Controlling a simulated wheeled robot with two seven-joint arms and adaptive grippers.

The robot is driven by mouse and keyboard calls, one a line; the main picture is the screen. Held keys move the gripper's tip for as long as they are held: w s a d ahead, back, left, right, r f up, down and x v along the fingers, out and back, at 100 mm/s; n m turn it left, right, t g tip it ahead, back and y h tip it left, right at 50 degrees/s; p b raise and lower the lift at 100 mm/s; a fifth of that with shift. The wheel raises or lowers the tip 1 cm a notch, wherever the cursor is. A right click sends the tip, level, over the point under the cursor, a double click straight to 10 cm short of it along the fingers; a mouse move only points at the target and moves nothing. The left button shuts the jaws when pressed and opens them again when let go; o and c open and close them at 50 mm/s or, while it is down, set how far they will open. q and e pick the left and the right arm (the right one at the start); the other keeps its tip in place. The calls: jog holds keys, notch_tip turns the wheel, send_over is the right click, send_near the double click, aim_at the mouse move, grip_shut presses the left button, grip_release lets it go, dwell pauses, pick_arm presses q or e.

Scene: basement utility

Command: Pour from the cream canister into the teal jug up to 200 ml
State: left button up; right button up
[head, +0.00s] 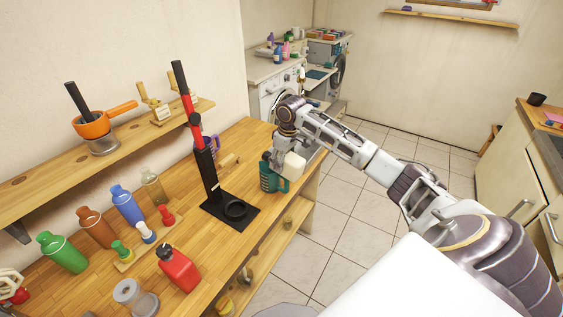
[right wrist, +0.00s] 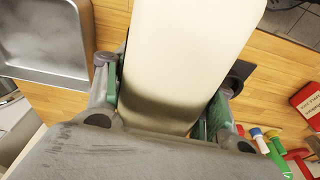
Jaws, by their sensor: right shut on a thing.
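The cream canister (head: 295,165) is in my right gripper (head: 279,157), at the far right part of the wooden bench. In the right wrist view the pale body of the canister (right wrist: 188,62) fills the middle, between the two fingers. The teal jug (head: 268,182) stands on the bench right by the canister, partly covered by the gripper and canister. Its inside and liquid level are hidden. I cannot tell whether anything flows, nor how far the canister is tilted. My left gripper is not in view.
A black stand (head: 212,185) with a tall post is left of the jug. A red can (head: 178,268) and several coloured bottles stand nearer on the bench (head: 215,255). A grey metal tray (right wrist: 45,45) shows in the right wrist view. Tiled floor lies right of the bench.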

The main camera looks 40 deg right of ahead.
jog(key=shift+s+d+r+t, duration=0.1)
jog(key=shift+s+r+t, duration=0.05)
jog(key=shift+t, duration=0.35)
jog(key=shift+s+r+t+y+b, duration=0.15)
jog(key=shift+t+y+b, duration=0.25)
jog(key=shift+t+b, duration=0.35)
jog(key=shift+d+r+t+b, duration=0.1)
jog(key=shift+t+b, duration=0.25)
jog(key=shift+r, duration=0.2)
dwell(0.4)
jog(key=shift+b, duration=0.4)
jog(key=shift+s+r+t+y+b, duration=0.15)
jog(key=shift+t+y+b, duration=0.25)
jog(key=shift+t+b, duration=0.55)
jog(key=shift+r+t+b, duration=0.25)
jog(key=shift+b, duration=0.1)
jog(key=shift+r, duration=0.2)
